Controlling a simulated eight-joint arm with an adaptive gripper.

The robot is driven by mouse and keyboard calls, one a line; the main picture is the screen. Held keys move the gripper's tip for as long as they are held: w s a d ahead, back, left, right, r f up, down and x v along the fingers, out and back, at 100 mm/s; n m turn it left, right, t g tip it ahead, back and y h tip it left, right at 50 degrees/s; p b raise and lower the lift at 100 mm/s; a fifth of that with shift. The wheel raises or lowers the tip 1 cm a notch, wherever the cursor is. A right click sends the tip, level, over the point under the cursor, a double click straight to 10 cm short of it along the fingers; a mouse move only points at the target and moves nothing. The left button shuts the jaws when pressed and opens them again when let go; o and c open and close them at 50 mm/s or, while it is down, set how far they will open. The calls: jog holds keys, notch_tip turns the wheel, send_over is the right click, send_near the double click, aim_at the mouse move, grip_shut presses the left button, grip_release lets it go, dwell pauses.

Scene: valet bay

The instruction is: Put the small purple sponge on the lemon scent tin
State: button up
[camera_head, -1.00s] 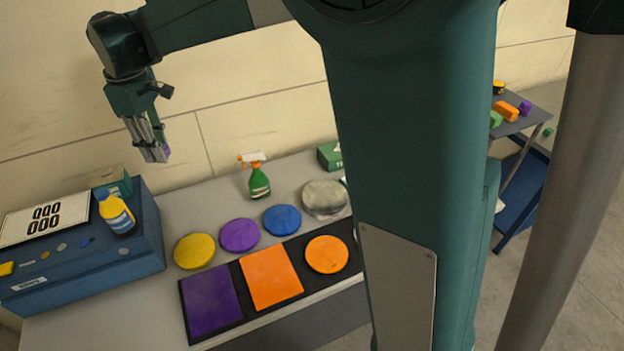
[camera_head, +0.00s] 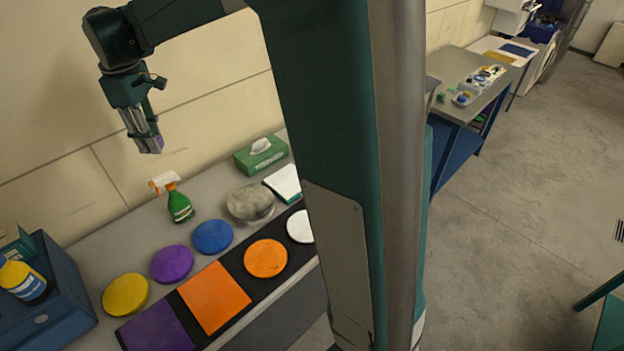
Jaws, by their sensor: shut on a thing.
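My gripper (camera_head: 149,145) hangs at the upper left, above the grey table and in front of the wall. I cannot make out for sure which thing is the lemon scent tin. Small round things, too small to tell apart, sit in a pale tray (camera_head: 479,84) on the far table at the upper right.
The near table holds yellow (camera_head: 126,295), purple (camera_head: 172,264) and blue (camera_head: 212,237) discs, a green spray bottle (camera_head: 180,207), a tissue box (camera_head: 262,155) and a black mat with coloured pads. A blue case (camera_head: 60,318) stands left. The floor (camera_head: 530,190) at right is open.

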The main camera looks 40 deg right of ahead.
jog(key=s+d+m, duration=0.2)
jog(key=s+d, duration=0.2)
jog(key=d, duration=1.1)
jog(key=s+d+m, duration=0.2)
jog(key=s+d, duration=0.2)
jog(key=d, duration=1)
jog(key=s+d+m, duration=0.5)
jog(key=s+d, duration=1.5)
jog(key=d, duration=0.4)
notch_tip(320, 180, down, 18)
jog(key=shift+a+f, duration=0.25)
jog(key=shift+s+f, duration=0.1)
jog(key=shift+f, duration=2.8)
jog(key=shift+f, duration=0.1)
